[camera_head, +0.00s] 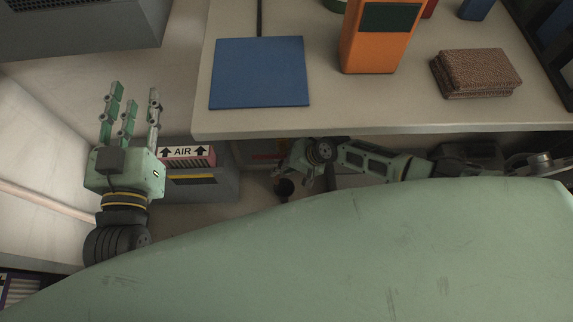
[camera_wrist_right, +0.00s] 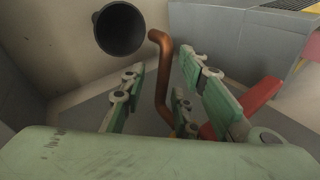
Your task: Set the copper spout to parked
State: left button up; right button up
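The copper spout (camera_wrist_right: 162,80) is a bent pipe in the right wrist view. It stands between the spread fingers of my right gripper (camera_wrist_right: 165,105); I cannot tell whether any finger touches it. Its lower end is hidden behind the fingers and the green palm. In the head view my right gripper (camera_head: 297,172) is below the table's front edge, and the spout cannot be made out there. My left gripper (camera_head: 130,112) is raised at the left with its fingers apart and empty, clear of the table.
A dark funnel-like opening (camera_wrist_right: 119,28) is left of the spout. A red bar (camera_wrist_right: 243,108) is right of the fingers, near a grey cabinet (camera_wrist_right: 235,42). The table (camera_head: 350,115) overhangs my right arm. An AIR-labelled unit (camera_head: 187,156) is beside my left gripper.

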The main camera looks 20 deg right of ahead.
jog(key=shift+r, duration=0.15)
jog(key=v, duration=1.1)
jog(key=shift+s+d+r, duration=0.2)
jog(key=shift+s+d, duration=0.05)
jog(key=shift+d, duration=0.05)
jog(key=shift+c, duration=0.4)
